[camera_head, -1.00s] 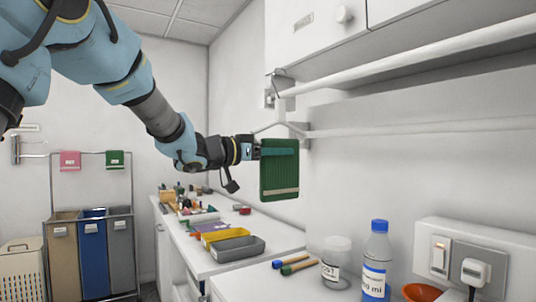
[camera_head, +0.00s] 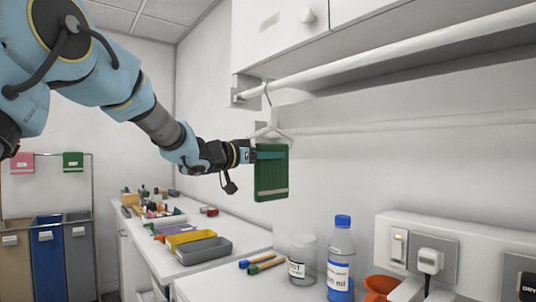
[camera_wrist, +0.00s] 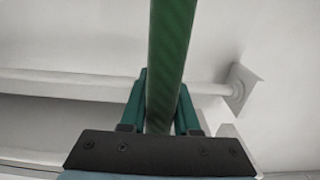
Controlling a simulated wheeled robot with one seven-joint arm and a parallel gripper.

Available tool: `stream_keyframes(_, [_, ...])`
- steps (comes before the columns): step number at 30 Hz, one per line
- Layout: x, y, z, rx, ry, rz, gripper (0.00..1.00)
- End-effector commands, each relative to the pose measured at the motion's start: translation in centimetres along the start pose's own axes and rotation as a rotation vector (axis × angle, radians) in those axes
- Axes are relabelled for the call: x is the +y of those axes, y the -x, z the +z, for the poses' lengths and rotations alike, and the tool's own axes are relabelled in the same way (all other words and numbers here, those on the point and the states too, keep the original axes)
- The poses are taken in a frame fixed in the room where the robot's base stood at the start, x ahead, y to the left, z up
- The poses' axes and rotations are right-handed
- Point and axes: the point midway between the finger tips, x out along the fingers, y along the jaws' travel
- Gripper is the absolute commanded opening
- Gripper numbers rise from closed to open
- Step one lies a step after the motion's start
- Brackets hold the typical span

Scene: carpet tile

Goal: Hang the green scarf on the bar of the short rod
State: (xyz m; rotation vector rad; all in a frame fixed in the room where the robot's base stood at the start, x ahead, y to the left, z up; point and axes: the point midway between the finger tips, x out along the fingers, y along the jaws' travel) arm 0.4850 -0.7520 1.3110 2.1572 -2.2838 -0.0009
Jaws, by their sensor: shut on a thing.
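My gripper (camera_head: 268,153) is shut on the upper part of the green scarf (camera_head: 270,181), which hangs folded and flat below the fingers, with pale stripes near its lower edge. In the wrist view the scarf (camera_wrist: 170,60) stands as a narrow band between the two fingers.
A white counter (camera_head: 210,275) below bears grey and yellow trays, markers, a clear jar (camera_head: 303,262) and a blue-capped bottle (camera_head: 341,258). A socket panel (camera_head: 425,255) is at right. White cabinets (camera_head: 285,30) hang above. Bins (camera_head: 45,255) stand at left.

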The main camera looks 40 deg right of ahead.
Motion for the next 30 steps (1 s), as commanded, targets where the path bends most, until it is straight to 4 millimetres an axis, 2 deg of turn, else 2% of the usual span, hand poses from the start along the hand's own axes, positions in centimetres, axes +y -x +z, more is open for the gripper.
stream_keyframes(12, [0.03, 0.02, 0.46, 0.001, 0.0, 0.001, 0.0])
stream_keyframes(13, [0.03, 0.03, 0.46, 0.001, 0.0, 0.001, 0.31])
stream_keyframes(21, [0.02, 0.03, 0.47, 0.001, 0.0, 0.001, 0.61])
stream_keyframes(22, [0.02, 0.03, 0.48, 0.001, 0.0, 0.001, 0.65])
stream_keyframes(30, [0.0, 0.14, 0.55, 0.0, 0.0, 0.0, 0.65])
